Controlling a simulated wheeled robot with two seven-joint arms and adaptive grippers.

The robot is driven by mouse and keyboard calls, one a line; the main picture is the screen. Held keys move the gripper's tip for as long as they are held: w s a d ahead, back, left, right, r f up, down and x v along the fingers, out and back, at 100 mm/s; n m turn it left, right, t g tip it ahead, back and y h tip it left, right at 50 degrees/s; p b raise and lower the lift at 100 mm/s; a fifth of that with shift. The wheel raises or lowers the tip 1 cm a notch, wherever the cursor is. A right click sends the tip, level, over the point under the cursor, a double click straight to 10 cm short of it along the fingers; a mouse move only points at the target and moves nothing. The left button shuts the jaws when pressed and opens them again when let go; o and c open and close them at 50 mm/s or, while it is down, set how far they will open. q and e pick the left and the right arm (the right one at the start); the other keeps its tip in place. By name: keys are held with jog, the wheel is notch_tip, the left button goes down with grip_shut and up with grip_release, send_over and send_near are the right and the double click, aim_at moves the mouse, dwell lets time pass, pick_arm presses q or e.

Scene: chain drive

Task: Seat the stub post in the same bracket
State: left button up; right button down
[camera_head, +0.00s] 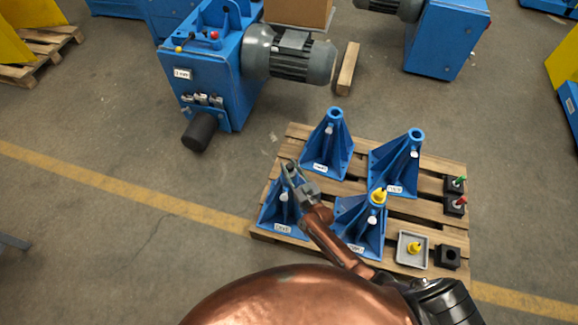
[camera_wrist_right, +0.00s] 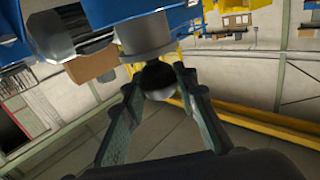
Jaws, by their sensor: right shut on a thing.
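My right gripper (camera_head: 291,172) is at the top of the front-left blue bracket (camera_head: 283,212) and hides most of that top. In the wrist view the right gripper (camera_wrist_right: 160,82) is shut on a dark, round-ended piece, likely the stub post (camera_wrist_right: 157,82). A grey cylindrical part (camera_wrist_right: 145,42) shows just beyond the dark end; I cannot tell whether it belongs to the post or the bracket, or how deep the post sits. The front-right bracket (camera_head: 362,228) carries a yellow piece (camera_head: 379,196) at its top. My left gripper is not in view.
Two more blue brackets, back-left (camera_head: 327,150) and back-right (camera_head: 396,165), stand with open tops on the wooden pallet (camera_head: 435,212). At right are black holders with a green-topped (camera_head: 460,181) and red-topped piece (camera_head: 461,201), an empty black holder (camera_head: 448,257), and a grey tray (camera_head: 403,259) with a yellow piece.

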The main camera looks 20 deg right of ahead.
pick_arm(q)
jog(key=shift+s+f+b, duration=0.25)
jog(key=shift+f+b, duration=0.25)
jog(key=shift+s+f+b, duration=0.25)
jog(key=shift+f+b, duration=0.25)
pick_arm(e)
jog(key=shift+w+f, duration=0.1)
jog(key=shift+f, duration=0.95)
jog(key=c, duration=1.7)
grip_release()
jog(key=shift+o, duration=1.2)
jog(key=shift+f, duration=0.1)
jog(key=shift+s+f, duration=0.25)
jog(key=shift+f, duration=0.1)
jog(key=s+d, duration=0.2)
jog(key=s, duration=0.9)
jog(key=shift+s+r, duration=0.2)
jog(key=shift+r, duration=0.1)
